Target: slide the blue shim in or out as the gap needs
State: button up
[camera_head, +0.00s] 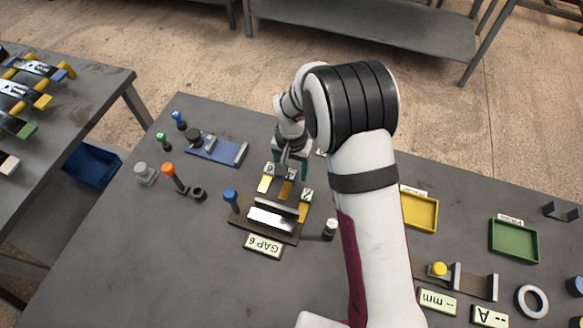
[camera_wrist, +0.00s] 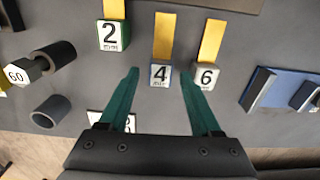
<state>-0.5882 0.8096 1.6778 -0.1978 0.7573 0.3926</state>
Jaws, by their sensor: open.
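The gap fixture (camera_head: 238,224) has a brown base, a bright metal block and a sign reading GAP 6 (camera_head: 263,245). Three yellow strips with numbered end blocks point toward it: 2 mm (camera_wrist: 113,35), 4 mm (camera_wrist: 160,75) and 6 mm (camera_wrist: 205,76). The 2 mm block sits farther toward the fixture than the other two. In the head view my arm partly hides this area.
A blue plate fixture (camera_head: 215,150) stands behind on the left. Several coloured-top pegs stand around, including an orange-topped one (camera_head: 168,169). Yellow (camera_head: 437,215) and green (camera_head: 537,241) trays lie to the right. Bare table is at the front left.

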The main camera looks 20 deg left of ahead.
aim_at(292, 172)
notch_tip(292, 172, up, 16)
dwell(0.3)
jog(key=shift+f, duration=0.1)
jog(key=s+d+r+m+y, duration=0.1)
jog(key=s+d+r+m, duration=0.15)
jog(key=s+d, duration=0.45)
jog(key=s+d+r+m, duration=0.1)
jog(key=s+d+r, duration=0.4)
jog(key=d, duration=0.5)
jog(key=s+d+f+m, duration=0.1)
jog(key=s, duration=0.4)
jog(key=s+d+f+m, duration=0.1)
jog(key=s+d+f, duration=0.1)
jog(key=s, duration=0.4)
jog(key=shift+d+y, duration=0.3)
jog(key=shift+y, duration=0.1)
